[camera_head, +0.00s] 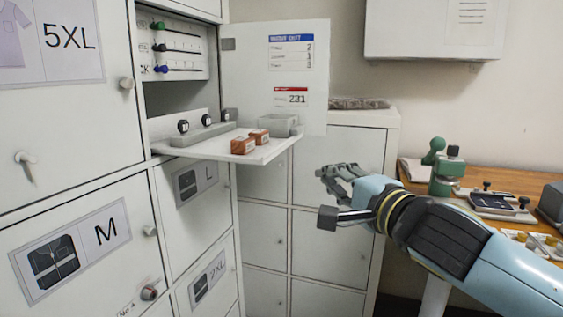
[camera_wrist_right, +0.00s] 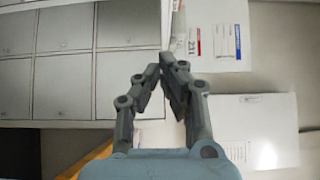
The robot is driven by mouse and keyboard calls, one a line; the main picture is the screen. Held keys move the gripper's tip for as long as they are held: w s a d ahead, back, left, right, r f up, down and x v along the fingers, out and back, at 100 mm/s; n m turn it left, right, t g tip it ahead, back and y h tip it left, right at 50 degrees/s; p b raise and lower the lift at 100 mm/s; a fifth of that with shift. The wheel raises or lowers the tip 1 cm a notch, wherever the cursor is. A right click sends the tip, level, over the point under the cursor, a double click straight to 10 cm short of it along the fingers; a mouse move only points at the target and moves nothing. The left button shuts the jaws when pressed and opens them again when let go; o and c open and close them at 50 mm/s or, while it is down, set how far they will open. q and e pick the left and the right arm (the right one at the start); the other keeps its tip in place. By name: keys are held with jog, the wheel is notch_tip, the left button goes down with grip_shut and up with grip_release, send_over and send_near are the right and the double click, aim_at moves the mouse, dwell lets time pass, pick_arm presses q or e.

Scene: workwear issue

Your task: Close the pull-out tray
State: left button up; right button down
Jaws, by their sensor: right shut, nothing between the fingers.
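The white pull-out tray (camera_head: 276,150) sticks out of an open upper locker compartment in the head view. Two small orange-brown blocks (camera_head: 243,145), an open grey bin (camera_head: 280,125) and a grey rack with dark knobs (camera_head: 203,133) stand on it. My right gripper (camera_head: 325,194) is to the right of the tray's front edge and a little lower, apart from it. Its fingers are shut and empty; they also show in the wrist view (camera_wrist_right: 161,68). My left gripper is not in view.
The compartment's white door (camera_head: 250,80) stands open behind the tray. Closed lockers (camera_head: 70,245) with knobs and size labels lie left and below. A wooden bench (camera_head: 520,180) with a green device (camera_head: 447,172) is at the right. Free space lies between gripper and tray.

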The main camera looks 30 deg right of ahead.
jog(key=w+a+p, duration=0.2)
jog(key=w+p, duration=0.1)
jog(key=w, duration=0.8)
jog(key=shift+p, duration=0.35)
jog(key=shift+w, duration=0.15)
